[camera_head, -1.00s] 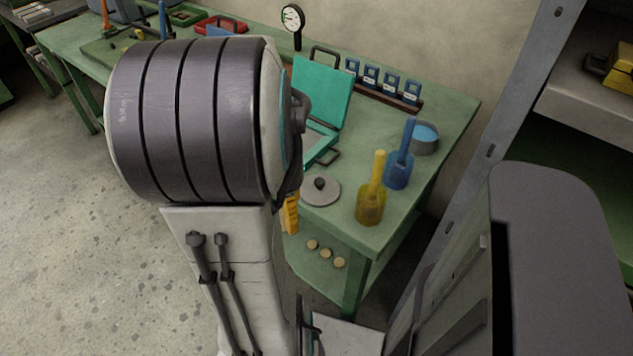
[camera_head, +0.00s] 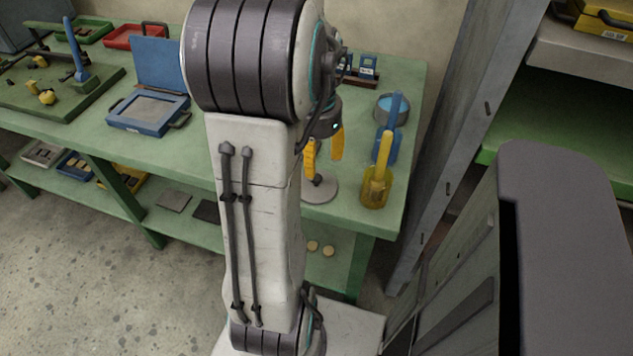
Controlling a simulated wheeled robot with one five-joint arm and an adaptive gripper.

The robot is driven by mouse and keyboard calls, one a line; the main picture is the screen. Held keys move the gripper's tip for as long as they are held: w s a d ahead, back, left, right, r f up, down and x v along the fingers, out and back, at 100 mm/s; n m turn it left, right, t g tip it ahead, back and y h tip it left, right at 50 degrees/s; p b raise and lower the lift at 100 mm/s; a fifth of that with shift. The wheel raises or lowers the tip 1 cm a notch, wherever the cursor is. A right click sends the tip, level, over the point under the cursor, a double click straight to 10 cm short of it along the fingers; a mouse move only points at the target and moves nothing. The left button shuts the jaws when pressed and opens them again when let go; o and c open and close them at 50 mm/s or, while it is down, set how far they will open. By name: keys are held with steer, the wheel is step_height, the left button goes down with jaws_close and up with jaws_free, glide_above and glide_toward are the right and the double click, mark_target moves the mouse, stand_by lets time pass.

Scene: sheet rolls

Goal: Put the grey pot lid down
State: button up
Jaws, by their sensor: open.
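The grey pot lid (camera_head: 322,191) lies flat on the green table near its front edge, with its dark knob upward. My gripper (camera_head: 324,166) is just above it, with its yellow fingers pointing down and spread apart. The fingers are open and look to be on either side of the knob's area. Part of the lid's left side is hidden behind my arm. I cannot tell whether a fingertip touches the knob or the lid.
A yellow bottle-shaped tool (camera_head: 376,187) and a blue one (camera_head: 388,140) stand to the right of the lid, by a grey pot with blue contents (camera_head: 391,110). A blue open case (camera_head: 149,108) lies on the left. A grey upright post (camera_head: 452,130) stands beyond the table's right end.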

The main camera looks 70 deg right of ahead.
mark_target(317, 177)
steer(key=shift+a+f+m, duration=0.15)
steer(key=shift+m, duration=1.15)
steer(key=shift+w+d+f+b, duration=0.1)
steer(key=shift+f+b, duration=0.15)
steer(key=shift+f, duration=0.95)
steer(key=shift+s+d+f+b, duration=0.1)
steer(key=shift+f+b, duration=0.1)
steer(key=shift+f, duration=0.95)
steer(key=shift+w+d+f+b, duration=0.1)
steer(key=shift+f+b, duration=0.15)
steer(key=shift+f, duration=0.95)
steer(key=shift+c, duration=0.2)
jaws_close()
